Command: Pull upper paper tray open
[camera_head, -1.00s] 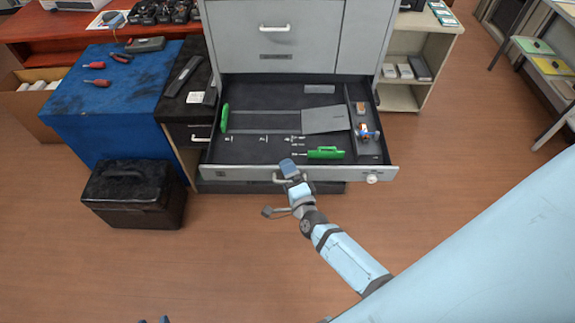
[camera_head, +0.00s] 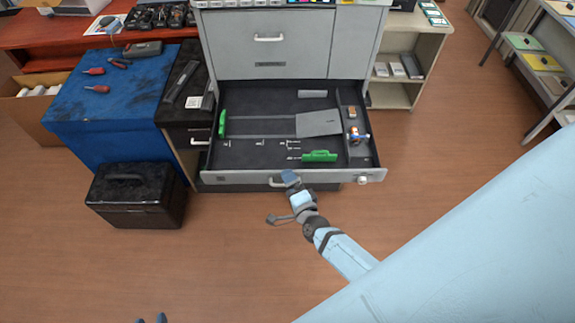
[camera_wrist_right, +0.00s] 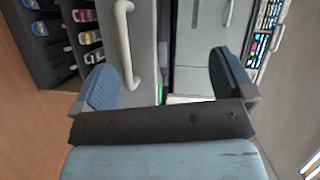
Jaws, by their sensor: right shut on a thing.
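The grey paper tray (camera_head: 225,178) stands pulled out of the copier, with its dark inside, green guides and a grey plate showing. Its pale handle (camera_head: 277,183) is on the middle of the front panel and also shows in the right wrist view (camera_wrist_right: 122,45). Only the tips of my left gripper (camera_head: 151,320) show at the bottom edge, spread and empty.
A closed grey drawer (camera_head: 265,60) is above the open tray. A black case (camera_head: 138,200) stands on the floor at left, before a blue-topped cabinet (camera_head: 120,95) with tools. A shelf (camera_head: 410,70) stands at right. The floor in front is clear.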

